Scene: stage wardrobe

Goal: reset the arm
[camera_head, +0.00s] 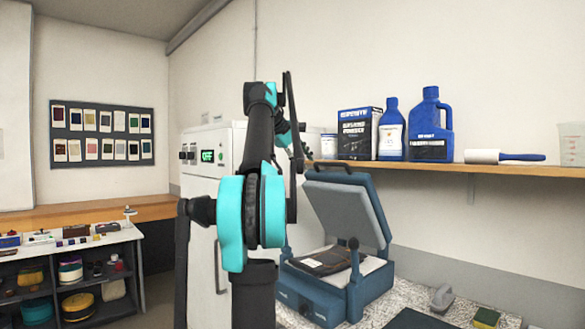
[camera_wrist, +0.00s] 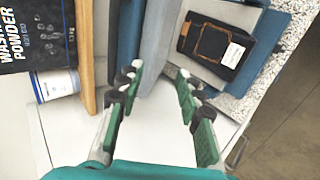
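My teal and black arm stands raised in the middle of the head view, bent at a teal joint. My gripper (camera_wrist: 158,84) shows in the wrist view with its two green-padded fingers spread wide apart and nothing between them. In the head view the gripper is mostly hidden behind the arm, near the left end of the wall shelf. The wrist view looks down past the fingers onto a white surface.
A blue press (camera_head: 345,279) with its lid raised holds a dark folded item (camera_head: 328,260). The wall shelf (camera_head: 470,166) carries a washing powder box (camera_head: 358,134), blue bottles (camera_head: 430,125) and a lint roller (camera_head: 483,156). A white machine (camera_head: 205,158) stands behind my arm.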

